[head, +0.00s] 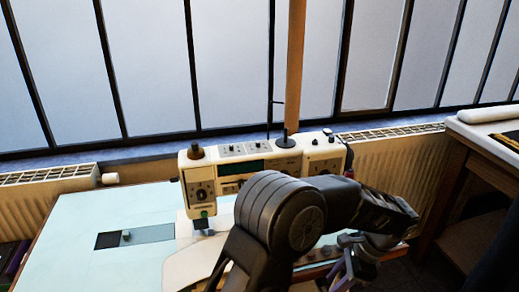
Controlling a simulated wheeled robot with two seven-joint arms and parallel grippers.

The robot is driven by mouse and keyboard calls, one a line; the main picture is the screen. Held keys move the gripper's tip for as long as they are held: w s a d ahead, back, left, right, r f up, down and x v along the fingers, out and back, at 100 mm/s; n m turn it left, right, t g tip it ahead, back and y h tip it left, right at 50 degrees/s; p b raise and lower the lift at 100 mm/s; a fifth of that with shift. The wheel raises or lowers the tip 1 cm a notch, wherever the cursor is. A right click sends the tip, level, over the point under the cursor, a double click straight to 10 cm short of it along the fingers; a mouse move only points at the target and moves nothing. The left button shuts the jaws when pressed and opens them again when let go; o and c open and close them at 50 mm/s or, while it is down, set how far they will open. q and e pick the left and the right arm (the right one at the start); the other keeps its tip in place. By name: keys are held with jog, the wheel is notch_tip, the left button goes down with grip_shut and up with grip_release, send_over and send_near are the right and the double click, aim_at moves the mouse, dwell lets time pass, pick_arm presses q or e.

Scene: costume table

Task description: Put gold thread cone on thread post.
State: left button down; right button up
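No gold thread cone can be made out in the head view. A thin dark upright rod (271,75) with a small side hook rises behind the sewing machine (228,172); it may be the thread post. A short black peg on a round base (285,138) stands on the machine's top. My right arm comes up from the bottom, bends in front of the machine and reaches right. My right gripper (347,268) points down at the lower right, partly cut off by the frame edge. Its fingertips and anything between them are unclear. My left gripper is out of view.
The pale blue table (75,225) is mostly clear on the left, apart from a dark slot with a grey plate (135,236). Radiators (395,160) and windows stand behind. Another table (490,130) with a white roll (488,114) is at the right.

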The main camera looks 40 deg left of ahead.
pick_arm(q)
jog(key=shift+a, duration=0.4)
pick_arm(e)
jog(key=shift+a, duration=0.4)
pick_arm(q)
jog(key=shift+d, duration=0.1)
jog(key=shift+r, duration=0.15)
pick_arm(e)
jog(key=shift+r, duration=0.1)
